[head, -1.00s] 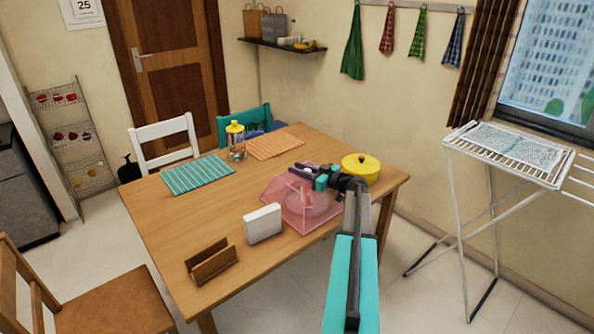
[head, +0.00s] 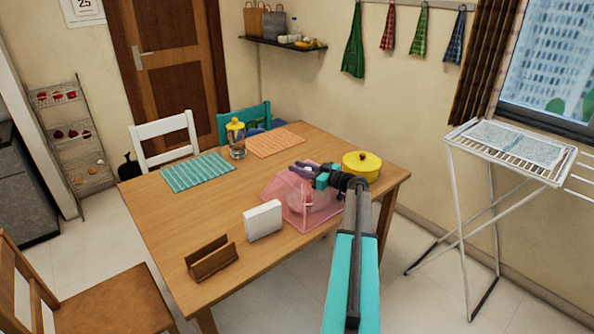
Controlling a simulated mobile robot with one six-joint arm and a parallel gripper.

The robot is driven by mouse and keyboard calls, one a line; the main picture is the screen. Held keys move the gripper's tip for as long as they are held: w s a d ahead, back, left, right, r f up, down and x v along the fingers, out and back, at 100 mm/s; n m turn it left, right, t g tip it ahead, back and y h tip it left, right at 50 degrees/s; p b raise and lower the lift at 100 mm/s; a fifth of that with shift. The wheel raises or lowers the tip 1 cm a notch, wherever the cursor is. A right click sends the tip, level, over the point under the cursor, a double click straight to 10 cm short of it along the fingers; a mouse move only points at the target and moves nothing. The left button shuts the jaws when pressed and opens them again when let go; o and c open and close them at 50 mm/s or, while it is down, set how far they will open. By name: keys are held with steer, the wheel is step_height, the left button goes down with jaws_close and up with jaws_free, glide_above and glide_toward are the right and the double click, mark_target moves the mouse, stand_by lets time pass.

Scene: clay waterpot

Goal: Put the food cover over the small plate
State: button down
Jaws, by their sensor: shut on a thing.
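The pink see-through food cover (head: 278,187) is at the right front part of the wooden table, under my gripper. My gripper (head: 298,170) is at the top of the cover, its jaws shut on it; my wrist and arm hide part of its right side. A paler round shape (head: 318,199) shows faintly through the pink, perhaps the small plate. I cannot tell whether the cover's rim touches the table.
A yellow lidded pot (head: 361,168) stands just right of my wrist. A white box (head: 263,221) and a brown wooden holder (head: 211,260) stand in front and to the left. A yellow-topped jar (head: 236,140) and two placemats lie farther back. The table's left middle is clear.

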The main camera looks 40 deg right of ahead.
steer(key=c, duration=1.5)
jaws_free()
steer(key=shift+o, duration=0.2)
steer(key=shift+r+p, duration=0.4)
steer(key=shift+p, duration=0.3)
steer(key=shift+s, duration=0.15)
steer(key=s+b, duration=0.1)
steer(key=s, duration=0.2)
steer(key=s+d+b, duration=0.1)
steer(key=s, duration=0.2)
steer(key=s+b, duration=0.1)
steer(key=s, duration=0.3)
steer(key=shift+s+d+r, duration=0.1)
steer(key=shift+d+r, duration=0.1)
steer(key=shift+d, duration=0.2)
steer(key=shift+s+d+r, duration=0.1)
steer(key=shift+s+r, duration=0.05)
steer(key=shift+s, duration=0.55)
steer(key=shift+r, duration=0.1)
